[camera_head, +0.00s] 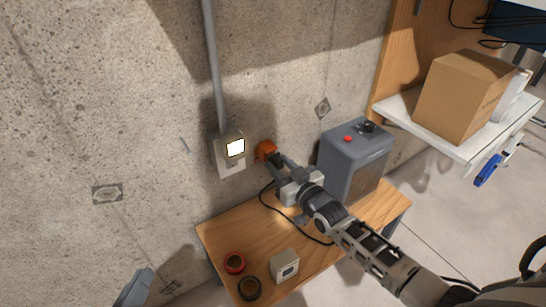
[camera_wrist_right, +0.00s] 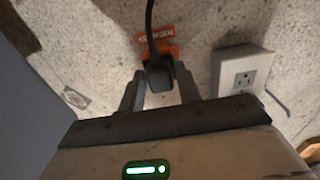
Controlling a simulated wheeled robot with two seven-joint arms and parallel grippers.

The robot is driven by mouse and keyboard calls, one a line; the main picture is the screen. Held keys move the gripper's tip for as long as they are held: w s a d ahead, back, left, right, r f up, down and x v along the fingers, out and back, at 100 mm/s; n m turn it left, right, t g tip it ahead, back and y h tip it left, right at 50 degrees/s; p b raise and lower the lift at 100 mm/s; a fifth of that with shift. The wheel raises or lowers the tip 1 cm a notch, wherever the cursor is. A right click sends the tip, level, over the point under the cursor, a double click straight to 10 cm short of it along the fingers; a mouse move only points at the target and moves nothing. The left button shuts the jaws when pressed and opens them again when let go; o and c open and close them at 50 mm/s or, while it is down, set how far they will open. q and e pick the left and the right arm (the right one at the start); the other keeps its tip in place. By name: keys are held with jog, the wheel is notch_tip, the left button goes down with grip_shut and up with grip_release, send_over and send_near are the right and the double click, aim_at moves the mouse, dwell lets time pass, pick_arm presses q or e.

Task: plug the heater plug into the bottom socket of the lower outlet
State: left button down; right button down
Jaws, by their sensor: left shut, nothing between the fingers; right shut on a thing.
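My right gripper (camera_head: 275,157) is shut on a black plug (camera_wrist_right: 158,75), close to the wall and right of the white outlet (camera_head: 228,165) in the head view. The plug's black cord (camera_wrist_right: 149,25) rises from it in the wrist view. An orange piece with a printed label (camera_wrist_right: 155,35) shows behind the plug; whether it is fixed to it is unclear. The outlet (camera_wrist_right: 243,65) stands apart from the plug, with one socket visible. A lit white device (camera_head: 235,148) covers the outlet's upper part. My left gripper (camera_head: 137,287), partly cut off at the bottom edge, is shut and empty.
A grey heater (camera_head: 355,160) with a red knob stands on the wooden table (camera_head: 225,235). A red-rimmed round item (camera_head: 234,262), a dark ring (camera_head: 249,288) and a small white box (camera_head: 284,265) lie at the front. A shelf with a cardboard box (camera_head: 462,95) is right.

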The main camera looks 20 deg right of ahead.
aim_at(280, 166)
jog(key=shift+s+d+p, duration=0.15)
jog(key=shift+s+p, duration=0.5)
jog(key=shift+s, duration=0.45)
jog(key=shift+s+d+p, duration=0.15)
jog(key=shift+s+p, duration=0.45)
jog(key=shift+s, duration=0.5)
jog(key=shift+a+r, duration=0.1)
